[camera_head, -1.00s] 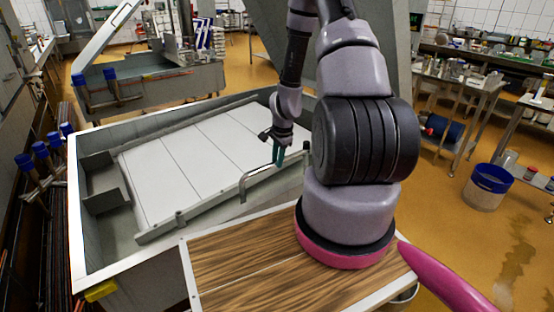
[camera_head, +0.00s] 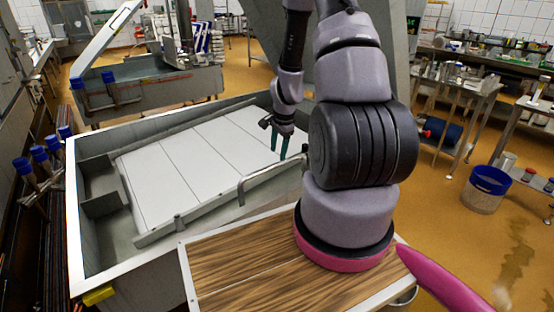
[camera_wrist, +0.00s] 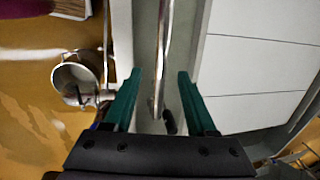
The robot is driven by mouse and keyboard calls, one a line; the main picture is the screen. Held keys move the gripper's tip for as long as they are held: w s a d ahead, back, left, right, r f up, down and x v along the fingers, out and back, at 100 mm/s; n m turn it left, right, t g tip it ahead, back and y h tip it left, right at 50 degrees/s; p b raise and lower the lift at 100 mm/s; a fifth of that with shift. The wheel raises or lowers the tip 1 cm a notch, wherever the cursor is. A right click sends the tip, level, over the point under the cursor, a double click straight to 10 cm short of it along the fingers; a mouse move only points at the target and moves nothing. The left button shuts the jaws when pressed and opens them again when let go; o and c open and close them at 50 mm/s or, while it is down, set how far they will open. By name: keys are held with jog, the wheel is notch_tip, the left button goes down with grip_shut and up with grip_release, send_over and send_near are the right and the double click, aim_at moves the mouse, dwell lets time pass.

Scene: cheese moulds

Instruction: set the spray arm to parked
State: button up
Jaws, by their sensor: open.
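A bent silver metal tube (camera_head: 262,173), which looks like the spray arm, runs along the near right edge of the white-panelled vat. My gripper (camera_head: 279,146) hangs above the vat just beyond the tube, its two teal fingers pointing down and apart. In the wrist view, a shiny rod (camera_wrist: 164,55) runs down the middle, between the lines of my open fingers (camera_wrist: 160,90). A short black-ended piece (camera_wrist: 169,122) shows near its lower end. I see no contact between the fingers and the rod. The tube's pivot is not clear.
The vat (camera_head: 100,268) has raised walls around white panels (camera_head: 185,165). A wooden-topped surface (camera_head: 235,265) lies at the near side, below my arm. A blue-rimmed bucket (camera_head: 487,190) stands on the floor at right. A metal pot (camera_wrist: 75,77) shows in the wrist view.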

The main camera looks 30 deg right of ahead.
jog(key=shift+s+d+r, duration=0.1)
jog(key=shift+s+r, duration=0.15)
jog(key=shift+r, duration=0.9)
jog(key=shift+s+r, duration=0.2)
jog(key=shift+r, duration=0.9)
jog(key=s+a+r+n+t+y, duration=0.1)
jog(key=s+a+r+n, duration=0.2)
jog(key=r, duration=0.8)
jog(key=a+r+n+t, duration=0.25)
jog(key=a+r, duration=0.25)
jog(key=r, duration=0.6)
jog(key=s+a+r+n, duration=0.2)
jog(key=s+r+n, duration=0.1)
jog(key=s+r, duration=0.4)
jog(key=s+a+r+n+t, duration=0.1)
jog(key=s+a+r+n, duration=0.1)
jog(key=s+r, duration=0.5)
jog(key=shift+s+a+n+y, duration=0.2)
jog(key=shift+s+n+y, duration=0.1)
jog(key=shift+s+n, duration=0.4)
jog(key=shift+t, duration=0.25)
